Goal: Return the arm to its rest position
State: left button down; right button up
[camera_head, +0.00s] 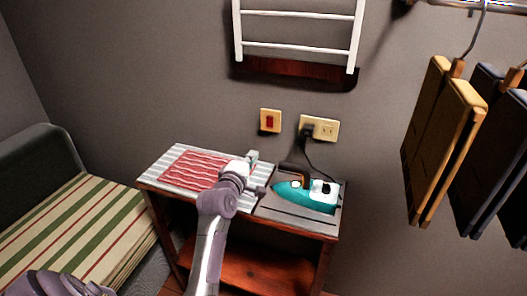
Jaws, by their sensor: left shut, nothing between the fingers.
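My left arm comes in from the bottom of the head view and reaches up over a small wooden table (323,236). My left gripper (258,188) is over the middle of the table, to the left of the teal iron (312,202). It is shut with nothing in it; its fingertips are small and hard to make out. The iron lies on a grey plate on the table's right half, its dark handle upward. A red patterned cloth (190,169) lies flat on a striped mat (168,182) on the left half, partly hidden by my wrist. My right gripper is not in view.
A black cord runs from the iron to a wall outlet (329,129), beside a red switch (270,121). A white rack (296,49) hangs above. Folded garments (443,140) hang at the right. A striped seat (70,232) stands at the left. The table's lower shelf (255,272) looks empty.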

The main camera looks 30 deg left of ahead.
pick_arm(q)
jog(key=s+d+f+m+g+h, duration=0.3)
jog(key=s+d+f+m+g, duration=0.2)
jog(key=s+d+f+m, duration=0.65)
jog(key=s+d+f+m+g, duration=0.2)
jog(key=s+d+m+g, duration=0.15)
jog(key=s, duration=0.35)
jog(key=s+d+f+m+g+h, duration=0.1)
jog(key=s+d+f+m+g, duration=0.2)
jog(key=s, duration=0.5)
jog(key=s+d+f+m+g, duration=0.1)
jog(key=s+f+m, duration=0.1)
jog(key=s+m, duration=0.35)
jog(key=s+f+g, duration=0.1)
jog(key=s+f, duration=0.1)
jog(key=f, duration=1.2)
jog(key=s+f+g, duration=0.1)
jog(key=s+f, duration=0.2)
jog(key=f, duration=1.1)
jog(key=s+a+f+g, duration=0.1)
jog(key=s+a+f, duration=0.1)
jog(key=s+f, duration=1.2)
jog(key=shift+s+a+f, duration=0.15)
jog(key=shift+s+a, duration=0.15)
jog(key=shift+s, duration=0.3)
